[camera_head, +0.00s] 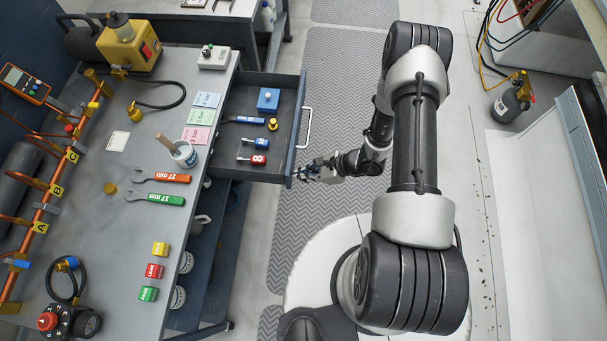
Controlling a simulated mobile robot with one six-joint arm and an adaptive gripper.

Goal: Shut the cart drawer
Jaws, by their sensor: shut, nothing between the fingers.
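The cart drawer (266,163) is pulled out to the right from the grey cart (122,222). Its front panel carries a light bar handle (307,128). Inside lie a blue box (268,99), a blue-handled tool (243,120), a small yellow and black round part (272,124), and a blue and a red padlock-like piece (256,159). My gripper (299,172) is shut and empty. It is at the lower end of the drawer's front panel, below the handle. I cannot tell whether it touches the panel.
On the cart top are an orange wrench (160,176), a green wrench (155,199), a cup with a brush (184,154), coloured cards (201,117) and a yellow pump (130,48). A grey mat (330,100) covers the clear floor right of the drawer.

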